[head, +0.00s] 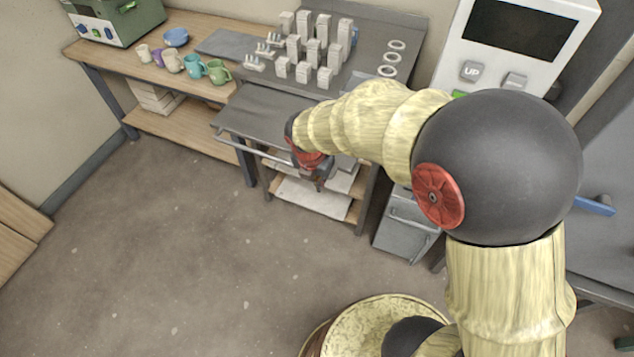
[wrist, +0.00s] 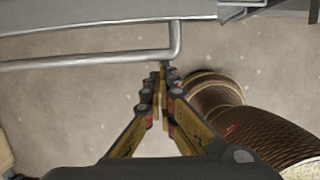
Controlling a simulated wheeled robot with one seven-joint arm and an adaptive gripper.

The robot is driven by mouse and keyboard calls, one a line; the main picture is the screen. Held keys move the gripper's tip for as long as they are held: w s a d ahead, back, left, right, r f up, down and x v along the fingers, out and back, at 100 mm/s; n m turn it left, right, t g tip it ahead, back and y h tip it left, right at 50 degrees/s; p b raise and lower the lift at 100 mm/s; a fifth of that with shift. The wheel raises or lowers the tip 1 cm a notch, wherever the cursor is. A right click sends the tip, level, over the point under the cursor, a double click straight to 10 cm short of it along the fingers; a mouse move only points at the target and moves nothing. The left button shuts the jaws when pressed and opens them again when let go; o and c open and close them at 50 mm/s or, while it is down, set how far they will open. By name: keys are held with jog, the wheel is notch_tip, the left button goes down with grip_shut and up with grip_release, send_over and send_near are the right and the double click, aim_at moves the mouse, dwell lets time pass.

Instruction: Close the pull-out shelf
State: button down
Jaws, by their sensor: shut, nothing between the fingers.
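The pull-out shelf (head: 262,112) is a grey metal sheet that sticks out from the dark worktop, with a bar handle (head: 235,141) along its front edge. In the wrist view the bar handle (wrist: 90,60) crosses the upper left and bends up at its right end. My gripper (head: 319,180) is at the shelf's front right corner, partly hidden by my arm. In the wrist view my gripper (wrist: 160,74) is shut and empty, its fingertips near the bar's bent end. I cannot tell whether they touch the bar.
White blocks (head: 313,50) and rings (head: 391,58) stand on the worktop (head: 375,30). Mugs (head: 194,67) stand on the wooden table (head: 110,50) at the left. A grey bin (head: 405,232) is right of the lower shelves (head: 312,197). The floor in front is clear.

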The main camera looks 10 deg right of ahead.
jog(key=w+d+p, duration=0.4)
jog(key=w, duration=0.2)
jog(key=w+d+p, duration=0.4)
jog(key=w+d, duration=0.1)
jog(key=w, duration=0.1)
jog(key=w+d+p, duration=0.4)
jog(key=w+d, duration=0.1)
jog(key=w, duration=0.1)
jog(key=shift+w+d, duration=0.15)
jog(key=shift+w, duration=0.05)
jog(key=shift+r, duration=0.1)
